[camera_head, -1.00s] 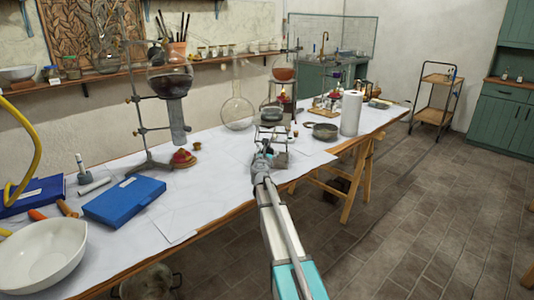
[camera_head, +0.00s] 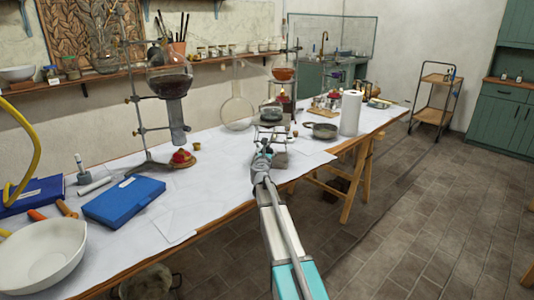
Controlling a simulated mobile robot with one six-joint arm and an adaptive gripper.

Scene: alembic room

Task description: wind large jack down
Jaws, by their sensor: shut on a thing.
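The large jack (camera_head: 277,143) appears to be the grey metal stand on the white-covered table, just beyond my gripper. Its upper part (camera_head: 271,115) carries a dark, shallow item, too small to make out. My gripper (camera_head: 264,151) reaches over the table's near edge and is shut at the jack's near side, apparently on its winding knob. The knob and fingertips are hidden by the gripper itself, and the jack's lower part is partly covered.
A clear round flask (camera_head: 237,112) stands behind left. A stand with a large dark flask (camera_head: 170,82) rises further left. A grey pan (camera_head: 321,131) and paper roll (camera_head: 351,113) are to the right. A blue case (camera_head: 124,201) and white bowl (camera_head: 40,255) lie near left.

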